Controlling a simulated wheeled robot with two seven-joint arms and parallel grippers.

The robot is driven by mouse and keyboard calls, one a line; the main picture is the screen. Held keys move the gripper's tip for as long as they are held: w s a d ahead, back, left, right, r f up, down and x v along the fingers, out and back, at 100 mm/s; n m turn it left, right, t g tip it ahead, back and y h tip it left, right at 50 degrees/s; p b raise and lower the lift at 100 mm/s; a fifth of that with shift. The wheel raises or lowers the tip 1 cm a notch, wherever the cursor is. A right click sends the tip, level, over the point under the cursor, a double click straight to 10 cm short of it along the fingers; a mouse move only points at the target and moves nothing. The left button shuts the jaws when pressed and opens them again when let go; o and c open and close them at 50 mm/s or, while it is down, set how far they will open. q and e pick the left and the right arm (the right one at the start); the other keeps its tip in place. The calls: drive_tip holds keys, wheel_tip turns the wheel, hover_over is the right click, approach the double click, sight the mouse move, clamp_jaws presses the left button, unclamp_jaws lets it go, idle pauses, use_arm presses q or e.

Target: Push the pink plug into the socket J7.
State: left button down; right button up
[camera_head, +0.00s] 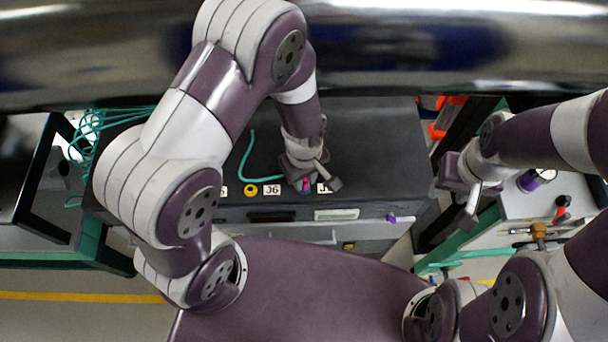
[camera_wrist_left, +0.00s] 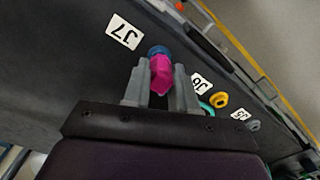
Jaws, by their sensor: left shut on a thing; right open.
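The pink plug (camera_wrist_left: 161,75) is between the fingers of my left gripper (camera_wrist_left: 160,88), which is shut on it. The plug's tip meets or overlaps the blue ring of socket J7 (camera_wrist_left: 158,51), beside the J7 label (camera_wrist_left: 123,32); I cannot tell how deep it sits. In the head view my left gripper (camera_head: 312,183) is low over the front of the dark bench, with a bit of the pink plug (camera_head: 306,184) showing and the socket mostly hidden. My right gripper (camera_head: 468,196) is open and empty, off the bench's right side.
A yellow socket (camera_head: 250,190) sits beside the J6 label (camera_head: 271,190). A teal cable (camera_head: 246,158) lies on the dark bench top (camera_head: 375,150). A big shiny pipe (camera_head: 400,50) crosses behind. A side table with tools (camera_head: 538,231) stands at right.

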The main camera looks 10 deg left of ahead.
use_arm(q)
drive_tip(key=shift+f, duration=0.25)
drive_tip(key=c, duration=0.8)
unclamp_jaws()
